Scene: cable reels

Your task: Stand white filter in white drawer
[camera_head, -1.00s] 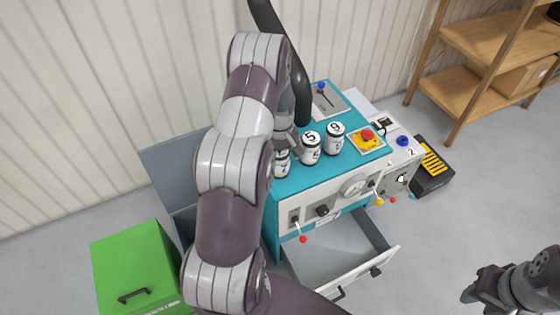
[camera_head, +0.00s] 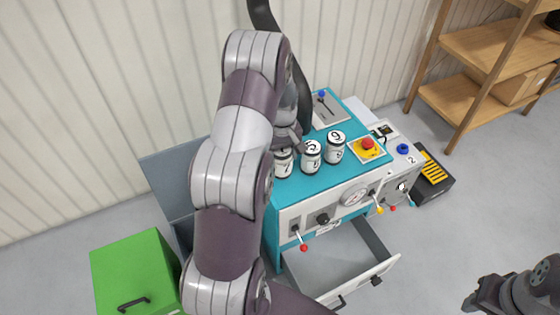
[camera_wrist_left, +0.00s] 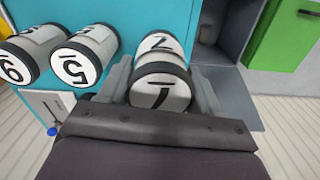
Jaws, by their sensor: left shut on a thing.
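Three white cylindrical filters with black rims and numbers stand on the teal machine top: the one marked 9 (camera_head: 335,148), the one marked 5 (camera_head: 310,158) and the one marked 7 (camera_head: 284,168). My left gripper (camera_head: 286,143) is shut on the filter marked 7, whose upper part it hides in the head view. In the left wrist view this filter (camera_wrist_left: 160,86) sits between the two fingers. I cannot tell whether it is lifted. The white drawer (camera_head: 386,267) is open at the machine's front and looks empty. My right gripper (camera_head: 474,299) is at the lower right, away from everything.
The teal machine (camera_head: 305,188) has levers, a gauge and a red button (camera_head: 367,143) on a yellow base. A green box (camera_head: 130,265) stands at left. A wooden shelf (camera_head: 490,45) and a black-and-yellow box (camera_head: 433,180) stand at right. The floor between is clear.

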